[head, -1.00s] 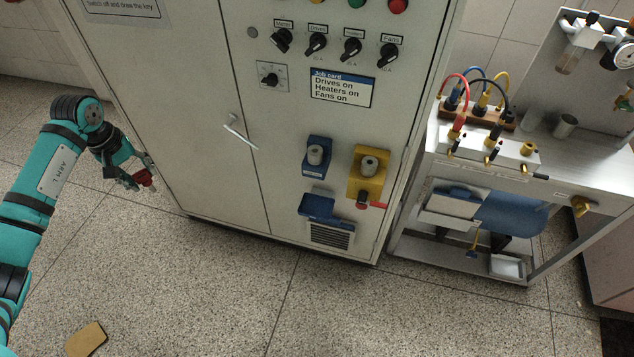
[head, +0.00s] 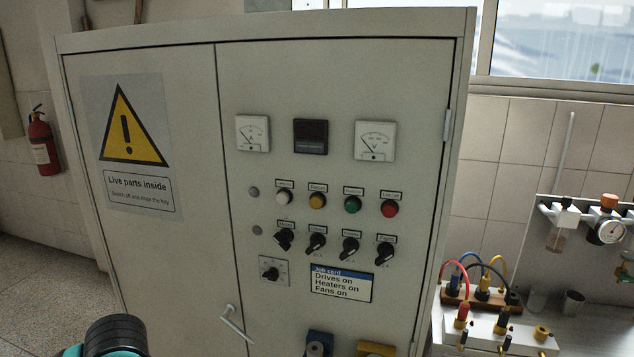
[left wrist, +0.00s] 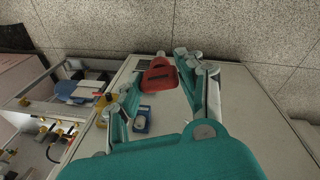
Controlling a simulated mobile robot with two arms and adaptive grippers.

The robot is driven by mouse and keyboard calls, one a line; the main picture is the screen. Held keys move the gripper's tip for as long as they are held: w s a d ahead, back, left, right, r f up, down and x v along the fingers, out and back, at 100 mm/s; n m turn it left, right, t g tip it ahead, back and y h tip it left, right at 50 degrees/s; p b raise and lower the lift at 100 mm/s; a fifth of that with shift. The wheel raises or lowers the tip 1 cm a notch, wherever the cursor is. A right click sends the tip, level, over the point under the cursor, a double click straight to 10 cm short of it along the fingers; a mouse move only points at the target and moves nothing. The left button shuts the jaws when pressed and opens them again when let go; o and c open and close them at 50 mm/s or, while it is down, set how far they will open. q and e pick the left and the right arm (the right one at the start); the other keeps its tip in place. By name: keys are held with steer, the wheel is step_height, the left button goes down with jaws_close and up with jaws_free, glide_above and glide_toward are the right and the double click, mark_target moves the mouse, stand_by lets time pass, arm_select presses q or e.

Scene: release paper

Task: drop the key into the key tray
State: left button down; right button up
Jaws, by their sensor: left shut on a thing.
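In the left wrist view my left gripper (left wrist: 166,78) is shut on a red key (left wrist: 158,76), whose broad red head with a dark slot shows between the fingers. The key is held in front of the cabinet, clear of its face as far as I can tell. A blue lock (left wrist: 141,121) shows behind and below the key; the key tray beside it is not clearly made out. In the head view only the top of the blue lock (head: 318,343) shows at the bottom edge, and the tray is out of frame. My right gripper is not in view.
The grey cabinet (head: 340,90) fills the head view, with a door handle (head: 236,322) sticking out. A yellow lock (head: 376,349) sits right of the blue one. A bench (head: 590,325) with cables stands at right. Open floor (head: 40,260) lies at left.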

arm_select(q)
steer(key=shift+s+d+r+m, duration=0.15)
steer(key=shift+s+d, duration=0.1)
steer(key=shift+s, duration=0.3)
steer(key=shift+s+d+m, duration=0.15)
steer(key=shift+s+d, duration=0.05)
steer(key=shift+s, duration=0.35)
